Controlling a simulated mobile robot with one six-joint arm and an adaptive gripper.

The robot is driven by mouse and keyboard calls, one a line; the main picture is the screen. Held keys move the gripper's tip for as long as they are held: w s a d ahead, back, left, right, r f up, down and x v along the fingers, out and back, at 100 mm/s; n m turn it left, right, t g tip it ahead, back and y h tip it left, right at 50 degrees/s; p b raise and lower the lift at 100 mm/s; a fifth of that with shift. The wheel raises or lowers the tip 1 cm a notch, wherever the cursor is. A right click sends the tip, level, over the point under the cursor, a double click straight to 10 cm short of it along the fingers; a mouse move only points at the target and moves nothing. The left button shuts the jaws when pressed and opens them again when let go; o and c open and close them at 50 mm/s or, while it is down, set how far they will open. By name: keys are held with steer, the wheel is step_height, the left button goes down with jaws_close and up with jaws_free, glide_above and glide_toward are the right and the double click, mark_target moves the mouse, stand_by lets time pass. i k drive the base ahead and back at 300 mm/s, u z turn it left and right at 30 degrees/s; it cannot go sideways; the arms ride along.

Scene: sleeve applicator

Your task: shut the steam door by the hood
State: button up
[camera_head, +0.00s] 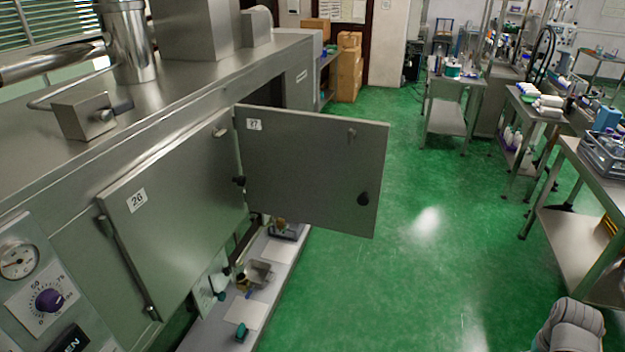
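A flat grey steel door with the label 27 (310,165) stands wide open on the long steel machine. It is hinged at its left edge and sticks out to the right over the walkway. Two dark knobs show on it, one near its lower right corner. A dark opening shows in the machine behind its top edge. A square steel hood or duct (195,30) rises from the machine top.
A low ledge (225,325) with small fittings runs below the doors. The green floor (430,250) right of the open door is clear. Steel tables (590,180) with lab items line the right side. Cardboard boxes (348,65) stand at the back.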

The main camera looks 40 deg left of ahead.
mark_target(298, 166)
steer(key=k, duration=1.35)
steer(key=u, duration=1.1)
steer(key=i, duration=1)
steer(key=u, duration=0.05)
